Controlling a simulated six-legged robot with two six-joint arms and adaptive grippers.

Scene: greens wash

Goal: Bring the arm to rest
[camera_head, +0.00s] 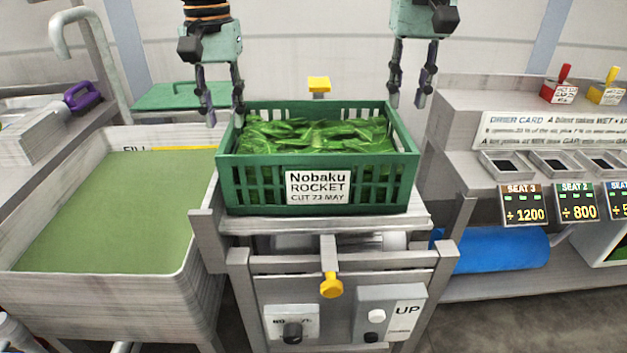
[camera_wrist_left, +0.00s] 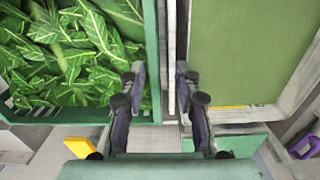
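My left gripper (camera_head: 224,112) is open with nothing between its fingers, at the back left corner of the green crate (camera_head: 228,185). In the left wrist view its fingers (camera_wrist_left: 158,72) stand apart over the gap between the crate rim (camera_wrist_left: 152,55) and the basin's edge (camera_wrist_left: 183,40). Whether a finger touches the rim I cannot tell. My right gripper (camera_head: 408,103) hangs pointing down by the crate's back right corner, fingers apart and empty. The crate is full of leafy greens (camera_head: 310,136) and bears a "Nobaku ROCKET" label (camera_head: 317,186).
The crate sits on a metal stand (camera_head: 420,222) with a yellow knob (camera_head: 331,286) and an UP panel (camera_head: 390,312). A basin of green water (camera_head: 110,210) is at left. Shelves with small trays (camera_head: 507,165) and a blue roll (camera_head: 495,250) are at right.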

